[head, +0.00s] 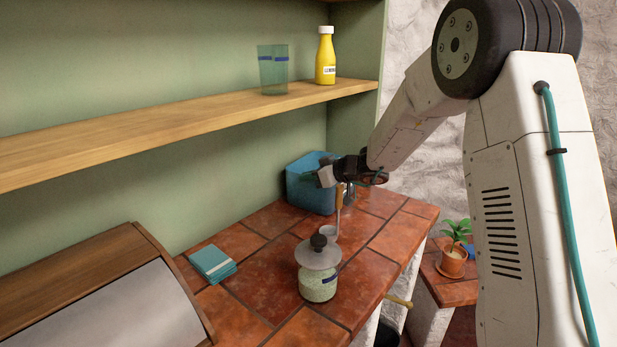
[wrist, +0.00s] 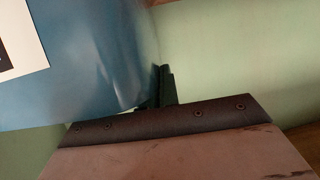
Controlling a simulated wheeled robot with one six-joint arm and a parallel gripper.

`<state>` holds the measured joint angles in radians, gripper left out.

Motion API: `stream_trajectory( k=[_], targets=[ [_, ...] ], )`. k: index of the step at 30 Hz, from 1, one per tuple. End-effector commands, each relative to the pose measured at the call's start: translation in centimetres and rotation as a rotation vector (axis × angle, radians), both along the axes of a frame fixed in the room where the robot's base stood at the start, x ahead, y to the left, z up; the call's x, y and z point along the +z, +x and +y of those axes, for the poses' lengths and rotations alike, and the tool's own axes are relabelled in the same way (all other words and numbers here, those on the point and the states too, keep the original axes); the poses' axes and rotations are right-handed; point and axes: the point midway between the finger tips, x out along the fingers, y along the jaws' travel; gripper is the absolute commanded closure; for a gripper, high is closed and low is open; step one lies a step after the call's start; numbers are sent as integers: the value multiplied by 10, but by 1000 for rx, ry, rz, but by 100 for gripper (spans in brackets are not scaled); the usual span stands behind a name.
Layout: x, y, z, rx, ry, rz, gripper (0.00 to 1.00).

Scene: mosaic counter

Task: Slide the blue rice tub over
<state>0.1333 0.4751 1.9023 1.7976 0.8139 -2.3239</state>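The blue rice tub (head: 300,190) stands on the tiled counter at the back, near the corner by the green wall. In the wrist view the tub (wrist: 85,75) fills the upper left, with part of a white label at the edge. My gripper (head: 318,178) is at the tub's right front side and hides part of it. In the wrist view the dark fingertips (wrist: 166,80) lie close together with no visible gap, just right of the tub's side. They look shut with nothing between them. I cannot tell whether they touch the tub.
A lidded glass jar (head: 318,286) stands at the counter's front, with a wooden-handled utensil (head: 338,212) behind it. Teal cloths (head: 211,261) lie left, near a bread box (head: 110,285). A wooden shelf (head: 180,120) overhangs the back, holding a tumbler (head: 272,70) and yellow bottle (head: 325,60).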

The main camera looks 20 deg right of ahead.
Motion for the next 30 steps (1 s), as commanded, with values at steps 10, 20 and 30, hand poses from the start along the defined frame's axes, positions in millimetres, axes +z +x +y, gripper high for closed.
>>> stream_trajectory(
  k=[10, 20, 30],
  targets=[
    [1, 5, -7, 4, 0, -1, 100],
    [1, 6, -11, 4, 0, -1, 89],
    [0, 5, -13, 1, 0, 0, 72]
  ],
)
